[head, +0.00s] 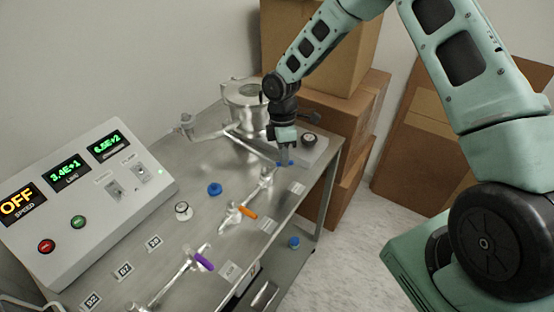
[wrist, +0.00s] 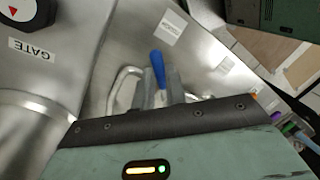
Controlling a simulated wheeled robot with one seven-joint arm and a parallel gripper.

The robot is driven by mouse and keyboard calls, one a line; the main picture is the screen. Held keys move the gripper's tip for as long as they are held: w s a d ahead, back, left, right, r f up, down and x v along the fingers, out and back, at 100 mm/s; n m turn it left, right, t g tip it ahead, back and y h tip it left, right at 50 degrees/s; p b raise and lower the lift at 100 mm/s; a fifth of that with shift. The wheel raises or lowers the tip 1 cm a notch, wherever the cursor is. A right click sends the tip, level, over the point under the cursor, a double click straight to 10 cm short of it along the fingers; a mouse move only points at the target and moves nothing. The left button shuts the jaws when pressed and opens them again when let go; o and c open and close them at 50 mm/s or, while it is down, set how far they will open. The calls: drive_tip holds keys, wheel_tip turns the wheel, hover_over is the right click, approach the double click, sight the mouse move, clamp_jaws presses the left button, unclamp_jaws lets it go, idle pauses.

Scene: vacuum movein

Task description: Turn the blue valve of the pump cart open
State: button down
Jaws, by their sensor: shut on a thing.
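The wrist view also shows the fingers (wrist: 161,84). The handle's lower end and the valve body are partly hidden by the fingers and gripper body.
Valves with an orange handle (head: 247,212) and a purple handle (head: 204,262) stand nearer. A control panel (head: 85,205) is at left. A metal chamber (head: 245,100) and a black GATE knob (head: 309,139) are close to my gripper. Cardboard boxes (head: 335,110) stand behind the cart.

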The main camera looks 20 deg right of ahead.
drive_tip(key=w+n, duration=0.1)
drive_tip(key=n, duration=0.1)
drive_tip(key=w+n, duration=0.1)
drive_tip(key=n, duration=0.1)
drive_tip(key=shift+w+a+n+h, duration=0.15)
drive_tip(key=shift+n+h, duration=0.15)
drive_tip(key=shift+h, duration=0.1)
drive_tip(key=shift+w+a+n+h, duration=0.2)
drive_tip(key=shift+w+n, duration=0.25)
drive_tip(key=shift+n, duration=0.65)
drive_tip(key=shift+w+a+n+h, duration=0.2)
drive_tip(key=shift+w+n, duration=0.25)
drive_tip(key=shift+n, duration=0.65)
drive_tip(key=c, duration=1.4)
unclamp_jaws()
drive_tip(key=shift+c, duration=0.2)
drive_tip(key=b+v, duration=0.4)
drive_tip(key=v, duration=1.3)
drive_tip(key=shift+s+r+b, duration=0.2)
drive_tip(key=shift+r+b, duration=0.1)
drive_tip(key=shift+b, duration=0.05)
drive_tip(key=shift+a, duration=0.1)
